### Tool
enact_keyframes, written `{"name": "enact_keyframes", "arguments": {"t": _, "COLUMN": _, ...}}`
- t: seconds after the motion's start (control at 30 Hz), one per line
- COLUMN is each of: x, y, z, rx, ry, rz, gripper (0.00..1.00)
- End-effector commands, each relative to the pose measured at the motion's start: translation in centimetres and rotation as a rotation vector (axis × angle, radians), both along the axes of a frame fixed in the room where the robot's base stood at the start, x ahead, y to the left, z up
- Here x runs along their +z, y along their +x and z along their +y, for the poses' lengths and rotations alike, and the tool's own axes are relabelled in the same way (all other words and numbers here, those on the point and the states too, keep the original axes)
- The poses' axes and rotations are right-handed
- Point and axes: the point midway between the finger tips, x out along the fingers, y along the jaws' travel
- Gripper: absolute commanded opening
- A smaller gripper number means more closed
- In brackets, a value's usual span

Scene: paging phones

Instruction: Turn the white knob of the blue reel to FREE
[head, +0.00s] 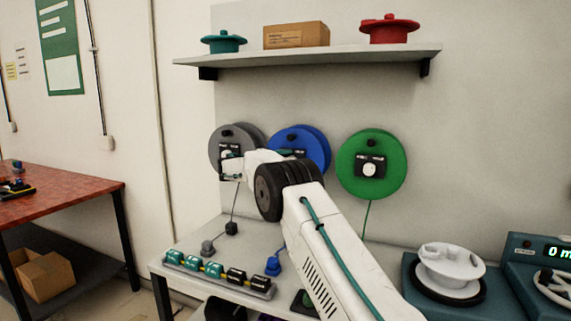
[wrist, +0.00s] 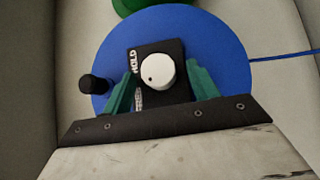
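The blue reel (wrist: 222,50) is on the wall in the middle of the reels; in the head view my arm partly hides it (head: 318,142). In the wrist view, which is turned sideways, its black plate (wrist: 172,48) carries the white knob (wrist: 160,70). HOLD is printed at the plate's upper left and FREE at its lower left, partly covered by a finger. A dark dot on the knob points left, between the labels. My gripper (wrist: 160,74) is open, with teal fingers either side of the knob and gaps showing. Contact is not visible.
A grey reel (head: 217,140) and a green reel (head: 391,150) hang either side of the blue one. A shelf (head: 310,55) with a box (head: 296,35) is above. Below, a bench (head: 190,245) holds a connector strip (head: 220,274) and a blue plug (head: 273,265).

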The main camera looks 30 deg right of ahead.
Motion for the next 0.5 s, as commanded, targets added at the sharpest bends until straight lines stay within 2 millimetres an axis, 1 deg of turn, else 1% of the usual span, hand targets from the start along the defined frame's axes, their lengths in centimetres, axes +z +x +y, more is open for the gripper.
{"name": "enact_keyframes", "arguments": {"t": 0.3, "x": 0.0, "y": 0.0, "z": 0.2, "rx": 0.0, "ry": 0.0, "rz": -0.001, "gripper": 0.58}}
{"name": "enact_keyframes", "arguments": {"t": 0.37, "x": 0.0, "y": 0.1, "z": 0.5, "rx": 0.0, "ry": 0.0, "rz": -0.001, "gripper": 0.58}}
{"name": "enact_keyframes", "arguments": {"t": 0.5, "x": 0.0, "y": 0.3, "z": 2.0, "rx": 0.001, "ry": 0.001, "rz": -0.001, "gripper": 0.58}}
